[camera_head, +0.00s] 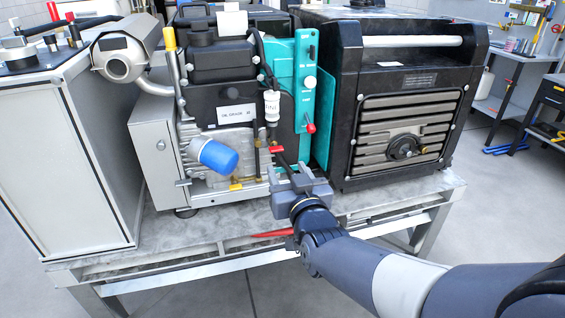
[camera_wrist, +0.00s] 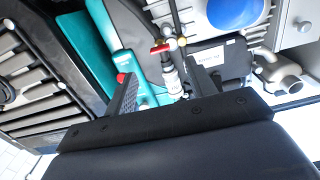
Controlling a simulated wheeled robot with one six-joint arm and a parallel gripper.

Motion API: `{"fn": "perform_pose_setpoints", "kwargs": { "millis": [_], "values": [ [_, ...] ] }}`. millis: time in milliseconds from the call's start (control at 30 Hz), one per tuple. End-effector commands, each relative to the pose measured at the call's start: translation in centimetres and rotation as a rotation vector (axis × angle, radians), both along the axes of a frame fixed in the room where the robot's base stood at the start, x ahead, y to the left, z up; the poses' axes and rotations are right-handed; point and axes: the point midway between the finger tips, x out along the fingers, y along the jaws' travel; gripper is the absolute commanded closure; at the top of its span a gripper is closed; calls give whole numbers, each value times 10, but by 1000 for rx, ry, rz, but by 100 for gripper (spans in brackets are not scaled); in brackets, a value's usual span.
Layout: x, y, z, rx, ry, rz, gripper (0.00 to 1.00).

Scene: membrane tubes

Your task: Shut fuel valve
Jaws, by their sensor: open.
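The fuel valve shows a small red lever (camera_head: 277,149) on the thin line below the white cylinder (camera_head: 271,105), at the front of the engine. In the wrist view the red lever (camera_wrist: 161,48) lies crosswise at upper centre, beyond the fingers. My gripper (camera_head: 291,168) is in front of the engine, just below and right of the lever in the head view. Its jaws (camera_wrist: 158,88) are open, and the white cylinder shows between them. I see no contact between the fingers and the lever. The exact depth gap is hard to tell.
A blue cap (camera_head: 214,156) sticks out left of the valve. A teal panel (camera_head: 303,80) with a red-tipped lever (camera_head: 310,128) stands close right. A black generator (camera_head: 400,110) fills the right side. A red object (camera_head: 271,233) lies at the bench (camera_head: 180,262) edge below my gripper.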

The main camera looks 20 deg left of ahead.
Motion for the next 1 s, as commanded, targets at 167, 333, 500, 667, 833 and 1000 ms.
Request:
{"fn": "perform_pose_setpoints", "kwargs": {
  "millis": [167,333,500,667,833,1000],
  "values": [
    [-19,-12,0,1,-1,0,47],
    [-27,-16,0,-1,-1,1,47],
    [-27,-17,0,-1,-1,0,47],
    [-27,-16,0,-1,-1,0,47],
    [-20,-12,-1,-2,1,0,47],
    [-1,-1,0,-1,2,-1,47]
  ]
}}
